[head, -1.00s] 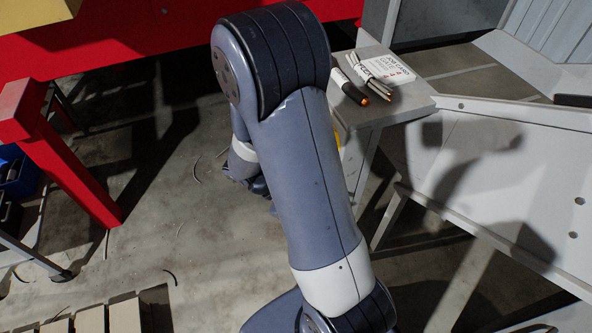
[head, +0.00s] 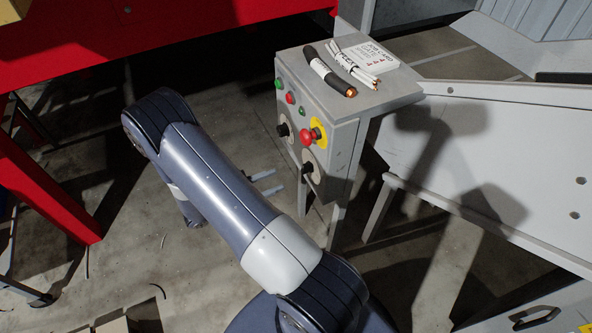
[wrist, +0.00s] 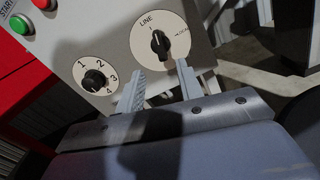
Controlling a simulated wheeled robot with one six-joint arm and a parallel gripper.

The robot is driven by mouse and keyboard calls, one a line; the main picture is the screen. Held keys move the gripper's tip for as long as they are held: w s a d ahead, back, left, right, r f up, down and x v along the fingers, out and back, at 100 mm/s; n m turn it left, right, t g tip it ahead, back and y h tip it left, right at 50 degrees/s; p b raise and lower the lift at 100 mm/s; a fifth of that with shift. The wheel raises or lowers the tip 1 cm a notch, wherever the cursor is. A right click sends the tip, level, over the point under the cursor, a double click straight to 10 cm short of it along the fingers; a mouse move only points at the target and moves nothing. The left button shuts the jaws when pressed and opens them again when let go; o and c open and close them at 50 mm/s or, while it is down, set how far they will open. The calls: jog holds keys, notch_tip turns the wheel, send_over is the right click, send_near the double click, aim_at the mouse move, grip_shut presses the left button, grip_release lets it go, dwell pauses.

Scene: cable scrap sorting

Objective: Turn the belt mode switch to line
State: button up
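The belt mode switch (wrist: 158,43) is a black knob on a round cream plate, with LINE printed at the upper left and a partly readable LOCAL at the right. Its grip lies roughly upright in the wrist view, with a light mark on its upper part. The switch also shows low on the control box face in the head view (head: 307,170). My gripper (wrist: 163,90) is open and empty, its two fingers on either side below the knob in the wrist view. In the head view my gripper (head: 270,182) is left of the box, apart from the switch.
A numbered rotary selector (wrist: 94,80) sits beside the switch. The control box (head: 335,125) also carries a red stop button (head: 307,136) on yellow and several small buttons. Cable pieces (head: 340,78) and a card (head: 378,55) lie on top. A pale chute (head: 500,150) stands right.

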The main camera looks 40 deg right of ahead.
aim_at(302, 170)
jog(key=x, duration=0.8)
jog(key=shift+s+d, duration=0.1)
jog(key=shift+c, duration=0.2)
grip_shut()
